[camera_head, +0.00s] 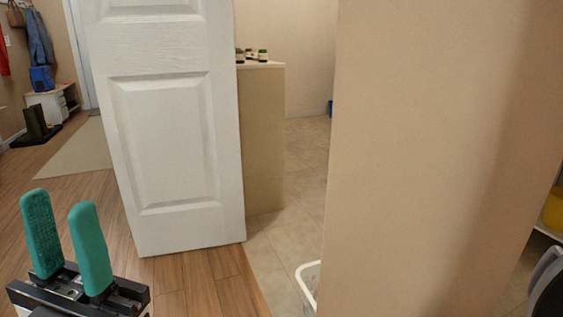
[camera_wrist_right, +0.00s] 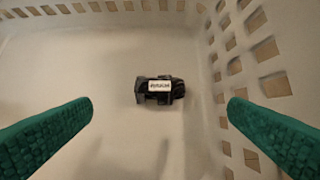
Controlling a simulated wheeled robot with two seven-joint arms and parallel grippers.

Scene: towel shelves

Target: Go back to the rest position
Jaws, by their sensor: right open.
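My left gripper (camera_head: 62,208) shows at the lower left of the head view. Its two teal fingers point up with a gap between them, and nothing is held. My right gripper (camera_wrist_right: 160,108) shows in the right wrist view with its teal fingers wide apart at the left and right edges. Nothing is between them. It faces down into a white basket (camera_wrist_right: 225,65) with slotted walls. A small black object with a white label (camera_wrist_right: 165,90) lies on the basket floor, apart from the fingers. The label is too small to read surely.
A white panelled door (camera_head: 165,150) stands ahead. A beige wall (camera_head: 420,150) fills the right side. Between them, a white rim (camera_head: 306,285) shows on the tiles beside a counter (camera_head: 262,140) with small jars. Wood floor (camera_head: 60,185) is open at the left.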

